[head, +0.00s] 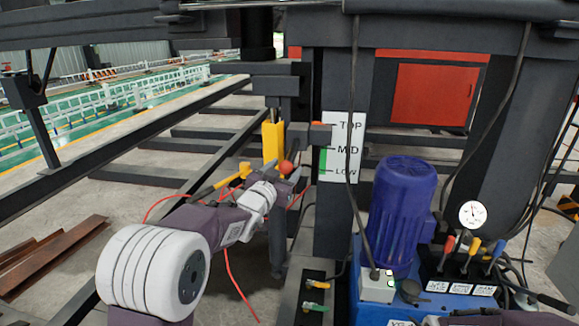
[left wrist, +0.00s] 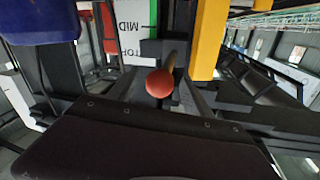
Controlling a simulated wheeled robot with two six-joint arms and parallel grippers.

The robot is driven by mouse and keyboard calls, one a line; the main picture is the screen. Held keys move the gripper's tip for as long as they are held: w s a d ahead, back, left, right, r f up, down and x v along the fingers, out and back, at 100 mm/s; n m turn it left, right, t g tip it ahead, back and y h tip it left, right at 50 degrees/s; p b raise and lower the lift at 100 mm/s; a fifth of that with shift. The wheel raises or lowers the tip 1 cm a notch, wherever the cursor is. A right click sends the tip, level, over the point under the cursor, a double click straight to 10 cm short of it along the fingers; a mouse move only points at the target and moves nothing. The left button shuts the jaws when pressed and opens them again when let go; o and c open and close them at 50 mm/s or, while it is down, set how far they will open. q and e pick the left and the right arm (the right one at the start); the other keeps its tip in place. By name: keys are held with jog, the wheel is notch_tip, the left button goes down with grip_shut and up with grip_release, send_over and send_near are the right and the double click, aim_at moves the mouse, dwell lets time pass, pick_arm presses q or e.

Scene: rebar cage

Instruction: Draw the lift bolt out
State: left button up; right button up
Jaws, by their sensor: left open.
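The lift bolt shows as a red ball knob (head: 286,168) in front of the dark lift post, below the yellow upright (head: 272,142). In the left wrist view the red knob (left wrist: 160,83) faces the camera, with a short brass-coloured shank running behind it towards a dark block. My left gripper (head: 291,180) is at the knob in the head view, its arm coming from the lower left. In the left wrist view its dark fingers stand apart, one on each side of the knob; contact is not clear.
A white scale plate marked TOP, MID and LOW (head: 341,147) is on the post right of the knob. A blue motor (head: 402,205), levers and a gauge (head: 472,214) stand further right. Red wires hang around my left arm. Dark beams lie to the left.

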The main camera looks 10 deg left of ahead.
pick_arm(q)
jog(key=w, duration=0.4)
jog(key=shift+d, duration=0.35)
grip_shut()
